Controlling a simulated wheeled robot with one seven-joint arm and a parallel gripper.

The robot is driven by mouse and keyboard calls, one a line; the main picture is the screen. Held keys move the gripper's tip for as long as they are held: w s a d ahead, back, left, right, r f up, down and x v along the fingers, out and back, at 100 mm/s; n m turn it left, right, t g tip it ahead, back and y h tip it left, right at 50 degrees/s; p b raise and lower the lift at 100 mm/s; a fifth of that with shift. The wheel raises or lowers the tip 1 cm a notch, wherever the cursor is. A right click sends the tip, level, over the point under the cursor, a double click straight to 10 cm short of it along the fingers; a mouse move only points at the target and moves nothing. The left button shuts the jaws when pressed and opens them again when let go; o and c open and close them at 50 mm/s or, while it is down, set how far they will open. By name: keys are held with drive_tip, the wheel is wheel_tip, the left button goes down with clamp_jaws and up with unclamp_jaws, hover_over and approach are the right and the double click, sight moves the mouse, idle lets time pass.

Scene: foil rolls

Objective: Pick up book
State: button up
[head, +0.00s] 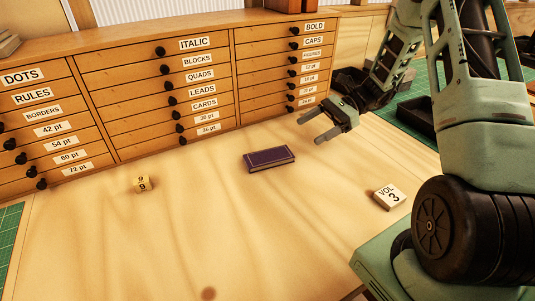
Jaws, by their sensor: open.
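A dark purple book (269,159) lies flat on the light wooden table, near the middle of the head view. My gripper (309,130) is open and empty, up and to the right of the book and apart from it. Its two fingers point left. The book is fully in view, with nothing in front of it.
A wooden drawer cabinet (160,108) with labels and black knobs stands along the back. The table (200,235) in front of the book is clear.

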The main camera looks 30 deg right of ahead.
drive_tip(key=p, duration=0.2)
approach(270, 156)
drive_tip(key=a, duration=0.3)
drive_tip(key=shift+w+f, duration=0.15)
drive_tip(key=shift+w, duration=0.15)
drive_tip(key=shift+f+p+x, duration=0.2)
drive_tip(key=shift+p+x, duration=0.3)
drive_tip(key=shift+x, duration=0.95)
drive_tip(key=shift+f+p+x, duration=0.2)
drive_tip(key=shift+p+x, duration=0.25)
drive_tip(key=shift+x, duration=1)
drive_tip(key=shift+d, duration=0.2)
drive_tip(key=c, duration=1.1)
